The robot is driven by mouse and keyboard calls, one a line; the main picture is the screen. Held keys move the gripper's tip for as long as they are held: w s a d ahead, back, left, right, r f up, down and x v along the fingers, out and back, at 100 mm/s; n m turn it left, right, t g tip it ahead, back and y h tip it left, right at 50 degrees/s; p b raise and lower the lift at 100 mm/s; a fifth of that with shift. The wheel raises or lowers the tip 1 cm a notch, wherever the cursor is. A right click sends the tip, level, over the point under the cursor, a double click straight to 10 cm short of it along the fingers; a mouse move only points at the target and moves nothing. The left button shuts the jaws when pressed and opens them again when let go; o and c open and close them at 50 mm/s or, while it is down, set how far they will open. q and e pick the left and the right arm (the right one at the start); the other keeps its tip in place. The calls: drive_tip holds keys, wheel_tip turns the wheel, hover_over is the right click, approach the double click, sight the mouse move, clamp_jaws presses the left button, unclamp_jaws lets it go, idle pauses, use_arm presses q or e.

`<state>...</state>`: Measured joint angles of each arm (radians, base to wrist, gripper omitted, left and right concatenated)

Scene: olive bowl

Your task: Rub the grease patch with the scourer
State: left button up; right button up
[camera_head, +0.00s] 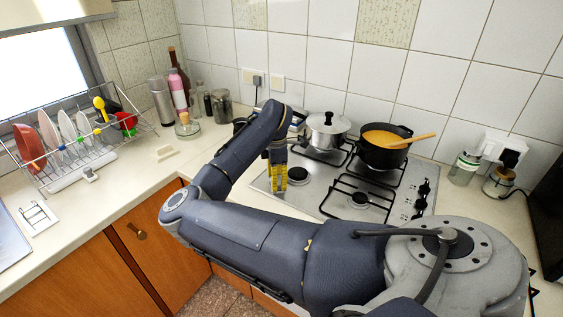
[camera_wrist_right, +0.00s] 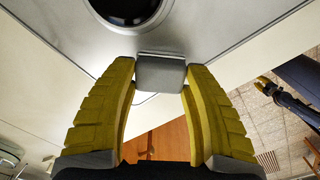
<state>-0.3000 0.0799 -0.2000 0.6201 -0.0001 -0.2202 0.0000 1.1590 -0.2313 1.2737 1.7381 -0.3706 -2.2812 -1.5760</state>
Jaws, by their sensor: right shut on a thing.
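My right gripper (camera_head: 278,186) points down over the left front part of the steel hob (camera_head: 325,203), just left of the front left burner. In the right wrist view, its yellow fingers (camera_wrist_right: 160,73) are shut on a grey block, which looks like the scourer (camera_wrist_right: 160,75). I cannot tell whether the scourer touches the hob. I cannot make out the grease patch in either view. A small yellow-tipped dark arm, apparently my left gripper (camera_wrist_right: 262,83), shows at the right of the right wrist view, too small to tell its state.
A lidded steel pot (camera_head: 326,131) and a black pot (camera_head: 384,148) of orange food with a wooden spoon stand on the back burners. A dish rack (camera_head: 70,150) and bottles (camera_head: 178,92) stand left. The counter (camera_head: 130,178) between rack and hob is mostly clear.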

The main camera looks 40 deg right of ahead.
sight(268, 184)
drive_tip(key=shift+w+a+f, duration=0.1)
drive_tip(key=shift+w+a, duration=0.15)
drive_tip(key=shift+w, duration=0.65)
drive_tip(key=shift+w+a, duration=0.2)
drive_tip(key=shift+w, duration=0.7)
drive_tip(key=shift+r, duration=3)
drive_tip(key=shift+r, duration=0.2)
drive_tip(key=shift+r, duration=1.3)
drive_tip(key=shift+r, duration=0.1)
